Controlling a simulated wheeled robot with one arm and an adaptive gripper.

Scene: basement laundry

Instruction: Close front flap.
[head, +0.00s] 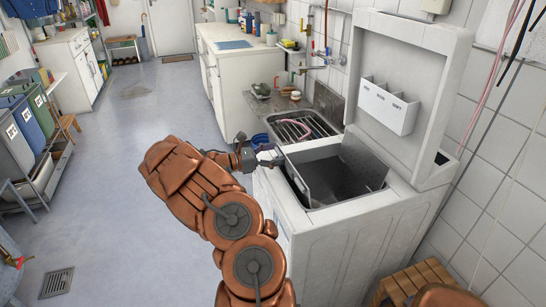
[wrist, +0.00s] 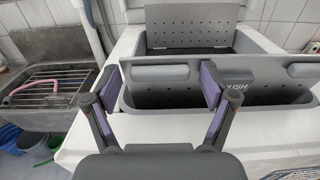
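A white top-loading washer (head: 350,235) stands with its lid (head: 425,65) raised. Its drum opening is uncovered. The grey front flap (head: 308,180) stands up at the near side of the opening; in the wrist view this flap (wrist: 260,77) bears the word PUSH. The perforated back flap (wrist: 195,25) stands up on the far side, and it also shows in the head view (head: 365,160). My gripper (head: 268,154) is at the washer's left edge. In the wrist view my gripper (wrist: 158,87) has its fingers spread and empty before the front flap. I cannot tell whether a fingertip touches it.
A sink with a metal rack (head: 295,130) and pink hose adjoins the washer. A dispenser tray (head: 388,105) is on the raised lid. A wooden stool (head: 415,280) is at the lower right. Bins (head: 25,125) line the left wall. The floor (head: 130,180) between is clear.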

